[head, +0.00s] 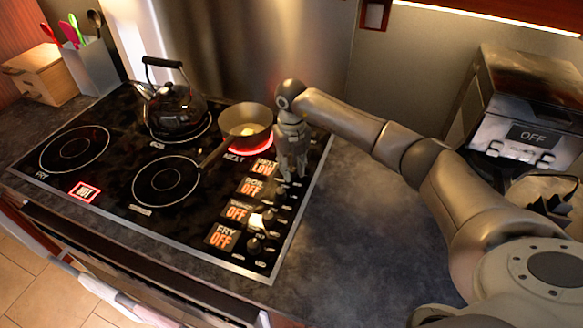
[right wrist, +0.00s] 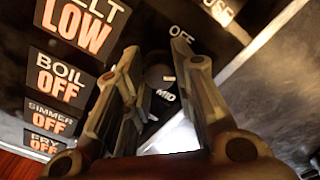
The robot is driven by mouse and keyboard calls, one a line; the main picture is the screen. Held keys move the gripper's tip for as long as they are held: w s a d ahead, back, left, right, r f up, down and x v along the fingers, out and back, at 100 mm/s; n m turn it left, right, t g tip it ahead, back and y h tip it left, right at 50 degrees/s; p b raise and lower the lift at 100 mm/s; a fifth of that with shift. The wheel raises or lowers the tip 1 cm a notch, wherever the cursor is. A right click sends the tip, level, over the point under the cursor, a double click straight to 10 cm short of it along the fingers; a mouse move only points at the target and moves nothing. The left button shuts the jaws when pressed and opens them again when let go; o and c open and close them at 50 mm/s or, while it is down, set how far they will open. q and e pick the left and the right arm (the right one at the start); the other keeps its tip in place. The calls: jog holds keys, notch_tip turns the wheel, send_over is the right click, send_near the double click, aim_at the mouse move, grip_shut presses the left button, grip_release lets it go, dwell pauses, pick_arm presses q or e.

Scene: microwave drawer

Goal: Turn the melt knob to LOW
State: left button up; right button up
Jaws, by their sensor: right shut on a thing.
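The melt display (head: 263,168) on the stovetop reads LOW; it also shows in the right wrist view (right wrist: 80,30). The melt knob (right wrist: 160,78) is a dark round knob between the fingers of my right gripper (head: 290,178), with OFF and MID marked around it. My right gripper is shut on this knob, pointing down from above; in the head view its fingers hide the knob. My left gripper is in neither view.
The boil, simmer and fry displays (head: 222,237) read OFF. A saucepan (head: 246,121) holding something pale sits on a glowing red burner, close to my right gripper. A black kettle (head: 178,108) stands behind. The counter (head: 345,220) right of the stove is bare.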

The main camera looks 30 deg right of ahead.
aim_at(292, 169)
jog(key=shift+m, duration=1)
jog(key=o, duration=1)
jog(key=shift+o, duration=0.2)
notch_tip(292, 169, up, 12)
